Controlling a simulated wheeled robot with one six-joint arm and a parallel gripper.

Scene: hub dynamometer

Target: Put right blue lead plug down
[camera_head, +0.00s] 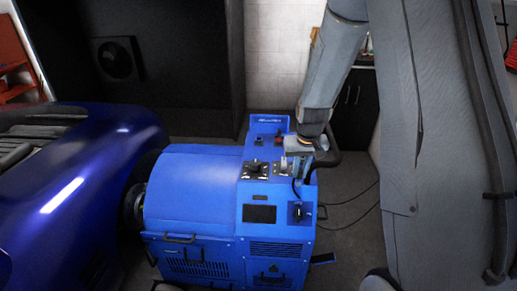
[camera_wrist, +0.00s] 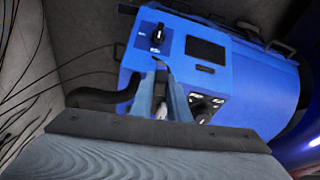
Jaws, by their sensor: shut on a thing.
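My gripper (camera_head: 300,163) is over the top panel of the blue dynamometer (camera_head: 195,190), near its right edge. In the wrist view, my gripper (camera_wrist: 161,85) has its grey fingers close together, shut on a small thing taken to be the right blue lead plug. The plug is mostly hidden by the fingers, and its colour cannot be told. A small pale part shows between them. I cannot tell whether the plug touches the panel. A thin dark lead hangs by the gripper in the head view.
The panel holds a dark screen (camera_head: 259,213), a black rotary knob (camera_head: 254,167) and a black-and-white switch (camera_head: 297,211). A curved black handle (camera_wrist: 105,98) sticks out beside the panel. Dark cables (camera_head: 352,213) lie on the floor. A blue car (camera_head: 75,190) stands at left.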

